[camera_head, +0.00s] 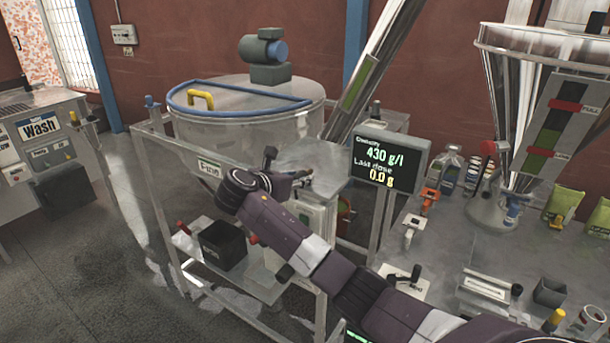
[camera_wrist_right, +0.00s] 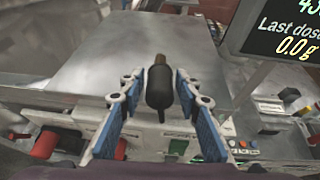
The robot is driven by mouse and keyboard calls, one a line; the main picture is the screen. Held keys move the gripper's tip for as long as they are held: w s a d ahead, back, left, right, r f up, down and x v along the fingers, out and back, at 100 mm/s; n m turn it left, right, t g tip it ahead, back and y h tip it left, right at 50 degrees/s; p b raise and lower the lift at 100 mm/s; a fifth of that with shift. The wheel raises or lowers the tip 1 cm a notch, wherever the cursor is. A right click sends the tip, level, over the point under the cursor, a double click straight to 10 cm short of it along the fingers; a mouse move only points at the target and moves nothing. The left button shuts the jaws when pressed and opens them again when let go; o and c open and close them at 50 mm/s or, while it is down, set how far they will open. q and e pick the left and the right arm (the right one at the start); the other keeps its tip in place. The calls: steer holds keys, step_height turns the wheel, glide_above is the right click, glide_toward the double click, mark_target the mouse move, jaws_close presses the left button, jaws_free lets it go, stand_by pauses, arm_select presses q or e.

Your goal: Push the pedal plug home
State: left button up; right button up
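A dark, rounded piece with a brown end (camera_wrist_right: 159,85) is between the fingertips and looks like the pedal plug. Its dark lower end tapers. Narrow gaps seem to show on both sides of it, so I cannot tell whether the fingers touch it. No socket can be made out at its brown end. My left gripper is not in view.
The display (camera_head: 388,162) stands close to the right of the gripper. The steel bench (camera_head: 440,245) at right holds tools and bottles.

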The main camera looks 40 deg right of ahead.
jaws_close()
